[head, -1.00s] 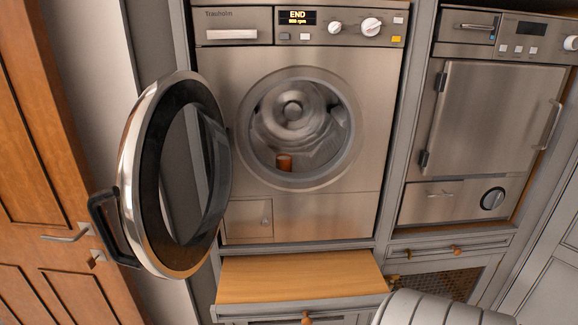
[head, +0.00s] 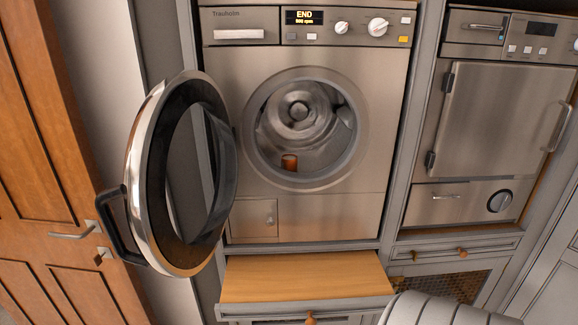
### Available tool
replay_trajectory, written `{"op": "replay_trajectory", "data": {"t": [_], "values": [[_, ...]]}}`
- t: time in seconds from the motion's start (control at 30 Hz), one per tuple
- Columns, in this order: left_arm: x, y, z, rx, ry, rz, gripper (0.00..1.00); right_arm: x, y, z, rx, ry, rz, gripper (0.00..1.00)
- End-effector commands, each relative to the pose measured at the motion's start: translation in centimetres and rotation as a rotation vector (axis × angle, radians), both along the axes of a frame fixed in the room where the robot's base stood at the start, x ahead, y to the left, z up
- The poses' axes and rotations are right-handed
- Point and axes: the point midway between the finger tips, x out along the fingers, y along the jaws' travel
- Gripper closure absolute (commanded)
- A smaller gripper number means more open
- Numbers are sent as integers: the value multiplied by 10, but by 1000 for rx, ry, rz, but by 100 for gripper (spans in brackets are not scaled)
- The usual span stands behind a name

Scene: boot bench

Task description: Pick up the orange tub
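A small orange tub (head: 289,162) sits inside the washing machine drum (head: 322,150), at the bottom, left of the middle. It looks upright, with open space around it. The washing machine (head: 330,215) has its round glass door (head: 143,180) swung wide open to the left. Neither of my grippers shows in the head view.
A wooden pull-out shelf (head: 305,278) juts out below the machine. The open door fills the space left of the drum opening. A second appliance (head: 490,120) with a shut door stands to the right. A wooden door (head: 45,170) is at the far left.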

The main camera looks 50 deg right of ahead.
Motion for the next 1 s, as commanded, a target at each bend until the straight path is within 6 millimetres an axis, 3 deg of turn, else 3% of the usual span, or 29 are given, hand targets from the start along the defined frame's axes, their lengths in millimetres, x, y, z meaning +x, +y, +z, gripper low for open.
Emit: {"op": "replay_trajectory", "data": {"t": [0.2, 0.23, 0.83, 1.0], "values": [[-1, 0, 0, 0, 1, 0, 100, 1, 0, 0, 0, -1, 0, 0], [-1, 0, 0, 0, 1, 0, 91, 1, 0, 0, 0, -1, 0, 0], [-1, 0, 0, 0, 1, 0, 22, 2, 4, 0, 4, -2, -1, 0], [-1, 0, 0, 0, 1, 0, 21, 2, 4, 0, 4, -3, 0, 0]]}}
